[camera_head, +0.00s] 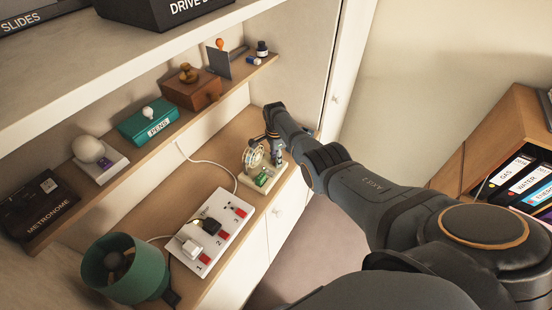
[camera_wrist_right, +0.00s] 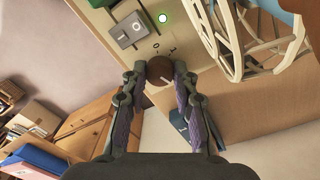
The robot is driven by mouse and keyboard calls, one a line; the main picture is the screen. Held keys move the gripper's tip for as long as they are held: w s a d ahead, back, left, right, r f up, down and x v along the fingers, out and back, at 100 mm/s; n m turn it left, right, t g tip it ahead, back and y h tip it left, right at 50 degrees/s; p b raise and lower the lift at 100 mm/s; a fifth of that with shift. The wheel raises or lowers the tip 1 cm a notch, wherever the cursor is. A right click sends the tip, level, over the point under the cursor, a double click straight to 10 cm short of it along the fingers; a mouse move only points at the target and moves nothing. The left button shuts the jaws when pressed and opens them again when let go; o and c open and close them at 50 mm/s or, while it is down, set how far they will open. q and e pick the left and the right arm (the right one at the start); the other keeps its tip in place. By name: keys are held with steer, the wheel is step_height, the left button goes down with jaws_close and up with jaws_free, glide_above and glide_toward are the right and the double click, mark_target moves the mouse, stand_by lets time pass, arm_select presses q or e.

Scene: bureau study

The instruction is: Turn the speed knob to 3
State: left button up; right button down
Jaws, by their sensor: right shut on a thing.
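A small desk fan with a pale round cage (camera_head: 254,157) stands on a cream base (camera_head: 266,182) on the lower wooden shelf; the cage fills the upper right of the wrist view (camera_wrist_right: 250,35). On the base is a round brown speed knob (camera_wrist_right: 159,70). My right gripper (camera_wrist_right: 160,72) is shut on the knob, a fingertip on each side. My left gripper is out of view.
A grey switch (camera_wrist_right: 127,30) and a lit green lamp (camera_wrist_right: 163,17) sit beside the knob. A power strip (camera_head: 214,232) with plugs and a green lamp (camera_head: 125,268) stand nearby.

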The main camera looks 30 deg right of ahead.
steer(key=shift+w, duration=0.1)
steer(key=c, duration=1.3)
jaws_free()
steer(key=r, duration=1.2)
steer(key=shift+w, duration=0.2)
